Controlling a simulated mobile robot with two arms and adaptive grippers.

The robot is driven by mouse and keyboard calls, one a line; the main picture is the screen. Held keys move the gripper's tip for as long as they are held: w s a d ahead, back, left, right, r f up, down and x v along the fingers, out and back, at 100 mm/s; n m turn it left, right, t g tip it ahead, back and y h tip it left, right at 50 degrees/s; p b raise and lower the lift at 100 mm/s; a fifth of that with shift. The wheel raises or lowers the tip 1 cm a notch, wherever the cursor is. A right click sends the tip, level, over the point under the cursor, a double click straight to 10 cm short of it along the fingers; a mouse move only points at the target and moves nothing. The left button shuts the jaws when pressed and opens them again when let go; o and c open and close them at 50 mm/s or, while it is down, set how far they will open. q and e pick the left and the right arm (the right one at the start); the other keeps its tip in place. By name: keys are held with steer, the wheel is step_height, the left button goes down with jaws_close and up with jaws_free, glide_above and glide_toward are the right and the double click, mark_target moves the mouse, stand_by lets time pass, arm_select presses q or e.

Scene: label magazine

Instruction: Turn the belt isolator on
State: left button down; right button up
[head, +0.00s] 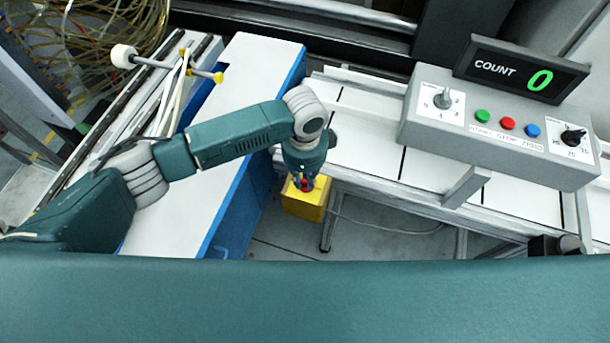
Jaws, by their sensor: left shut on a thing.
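The belt isolator is a yellow box (303,207) with a red handle (306,185), low beside the near edge of the conveyor. My left gripper (305,181) comes down over it from above, its fingers shut on the red handle. The fingers and wrist hide much of the handle, so I cannot tell which way it is turned. My right gripper is not in view.
A grey control box (500,129) with dials and green, red and blue buttons stands over the white conveyor (370,135). Its display (521,76) reads COUNT 0. A white-topped blue bench (262,62) stands to the left. Grey floor shows below the conveyor.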

mark_target(305, 182)
arm_select(q)
steer(key=shift+w+m, duration=0.1)
steer(key=shift+m, duration=1)
steer(key=c, duration=1.7)
jaws_free()
steer(key=shift+o, duration=0.2)
steer(key=shift+r, duration=0.1)
step_height(305, 182, up, 12)
